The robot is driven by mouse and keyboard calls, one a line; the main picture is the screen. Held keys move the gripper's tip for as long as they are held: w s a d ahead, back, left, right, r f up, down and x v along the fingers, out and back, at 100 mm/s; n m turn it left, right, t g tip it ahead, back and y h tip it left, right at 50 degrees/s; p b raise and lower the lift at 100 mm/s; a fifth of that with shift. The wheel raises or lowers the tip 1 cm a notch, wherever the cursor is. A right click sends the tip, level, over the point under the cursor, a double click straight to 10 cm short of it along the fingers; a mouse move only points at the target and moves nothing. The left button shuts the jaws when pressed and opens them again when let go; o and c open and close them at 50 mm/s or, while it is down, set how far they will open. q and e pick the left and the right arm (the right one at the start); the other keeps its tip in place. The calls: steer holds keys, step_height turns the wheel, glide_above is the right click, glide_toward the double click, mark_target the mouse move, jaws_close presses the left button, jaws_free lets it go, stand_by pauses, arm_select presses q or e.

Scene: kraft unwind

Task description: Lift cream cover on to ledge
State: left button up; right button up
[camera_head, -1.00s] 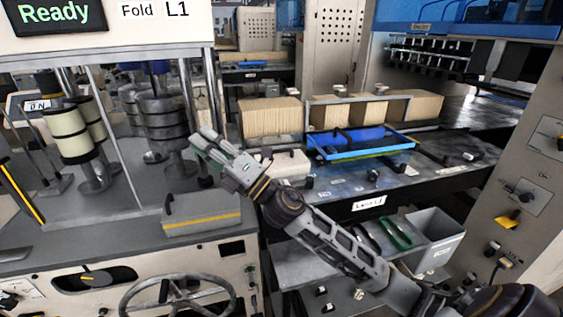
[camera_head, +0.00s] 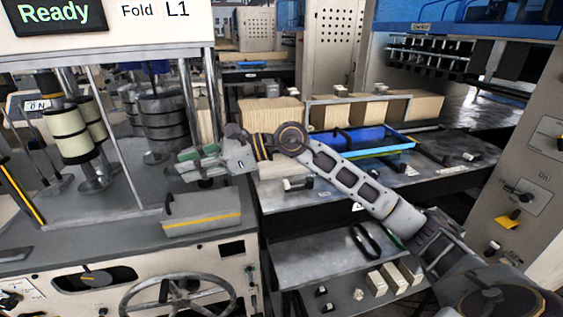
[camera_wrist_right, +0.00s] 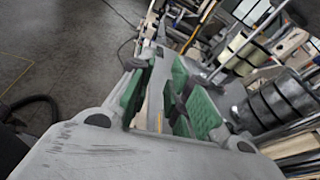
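A pale grey-cream, box-shaped cover (camera_head: 202,213) with a yellow stripe and a dark upright handle (camera_head: 168,204) rests on the front right of the left machine's grey deck. A plainer cream block (camera_head: 285,168) stands on the dark bench to the right, partly hidden by my right arm; I cannot tell which of the two is the cream cover. My right gripper (camera_head: 191,162) is above and behind the striped cover in the head view, not touching it. In the right wrist view its green-padded fingers (camera_wrist_right: 163,95) are apart, with nothing clearly held. My left gripper is not in view.
A blue tray (camera_head: 402,141) sits on the bench, with cream paper stacks (camera_head: 275,111) behind it. Black weights (camera_head: 164,125) and cream rollers (camera_head: 73,134) stand on the left machine. A handwheel (camera_head: 178,300) is below its deck. A lower shelf (camera_head: 312,257) holds small items.

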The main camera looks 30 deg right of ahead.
steer(key=w+d+r+h, duration=0.1)
steer(key=d+h, duration=0.7)
steer(key=d, duration=0.8)
steer(key=w+d+r+t+h, duration=0.1)
steer(key=d+r+h, duration=0.2)
steer(key=d+h, duration=0.5)
steer(key=d, duration=0.8)
steer(key=shift+w+d+r, duration=0.15)
steer(key=shift+w+d, duration=0.2)
